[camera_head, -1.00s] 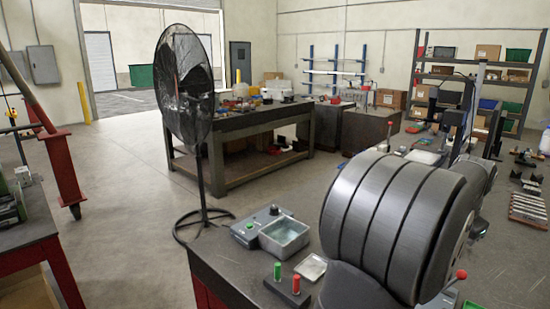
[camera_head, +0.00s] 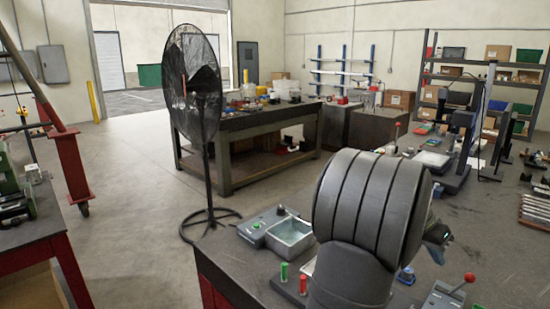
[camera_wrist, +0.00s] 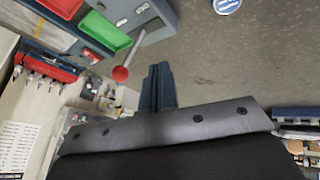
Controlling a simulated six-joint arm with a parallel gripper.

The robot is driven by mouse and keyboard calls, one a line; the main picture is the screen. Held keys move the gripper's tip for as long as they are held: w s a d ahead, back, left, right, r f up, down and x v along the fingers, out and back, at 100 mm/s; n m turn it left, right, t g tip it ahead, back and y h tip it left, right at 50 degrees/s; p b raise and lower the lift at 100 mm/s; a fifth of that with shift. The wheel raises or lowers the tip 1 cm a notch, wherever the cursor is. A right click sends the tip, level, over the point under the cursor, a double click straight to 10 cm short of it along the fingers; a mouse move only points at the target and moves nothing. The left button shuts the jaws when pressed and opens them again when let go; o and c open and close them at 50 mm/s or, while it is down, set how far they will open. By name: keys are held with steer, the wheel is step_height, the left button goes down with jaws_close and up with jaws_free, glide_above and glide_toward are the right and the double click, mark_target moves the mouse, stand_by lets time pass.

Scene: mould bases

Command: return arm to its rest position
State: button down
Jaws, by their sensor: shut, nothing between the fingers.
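My gripper (camera_wrist: 158,88) shows in the wrist view as two dark blue fingers pressed together, with nothing between them. It is above the grey worktop (camera_wrist: 215,60), apart from the things there. In the head view my large grey ribbed arm link fills the lower middle. Part of my gripper (camera_head: 437,236) shows just to its right, and the link hides the rest of the wrist.
A red-knobbed lever (camera_head: 469,278) stands on the bench at lower right, and its red knob (camera_wrist: 120,74) is left of my fingers in the wrist view. Green and red buttons (camera_head: 303,285), a grey tank (camera_head: 289,238) and a fan (camera_head: 192,85) are left of the arm.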

steer(key=shift+g+h, duration=0.7)
steer(key=w+a, duration=0.1)
steer(key=w+a+f, duration=0.1)
steer(key=w+a, duration=0.1)
steer(key=w, duration=0.1)
steer(key=shift+f, duration=0.4)
steer(key=v, duration=0.7)
steer(key=shift+w+a, duration=0.15)
steer(key=shift+w, duration=0.1)
